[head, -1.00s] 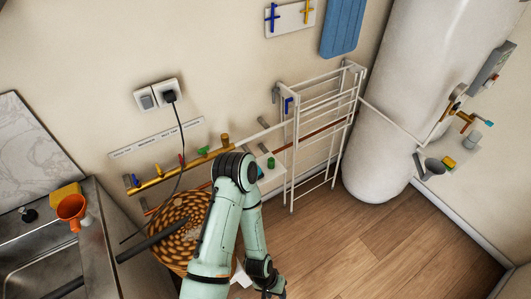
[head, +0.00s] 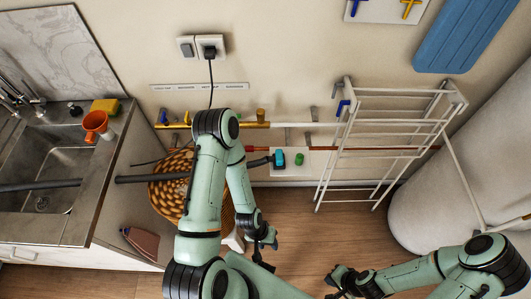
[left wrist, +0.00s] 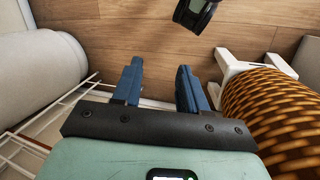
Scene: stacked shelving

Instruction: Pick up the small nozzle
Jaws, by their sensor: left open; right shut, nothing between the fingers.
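I cannot tell for certain which object is the small nozzle. A small teal piece with a dark stem (head: 279,158) shows against a white panel at the wall in the head view, right of my left arm. My left gripper (head: 268,240) is below it, low over the floor and apart from it. In the left wrist view its blue fingers (left wrist: 160,85) are spread, with only wood floor between them. My right gripper (head: 338,278) is shut and empty near the bottom edge of the head view. The teal piece is not visible in the left wrist view.
A wicker basket (head: 163,198) stands behind my left arm. A black hose (head: 150,179) reaches out from the sink side. A white drying rack (head: 365,152) and a white tank (head: 430,190) are to the right. An orange cup (head: 95,122) sits on the counter.

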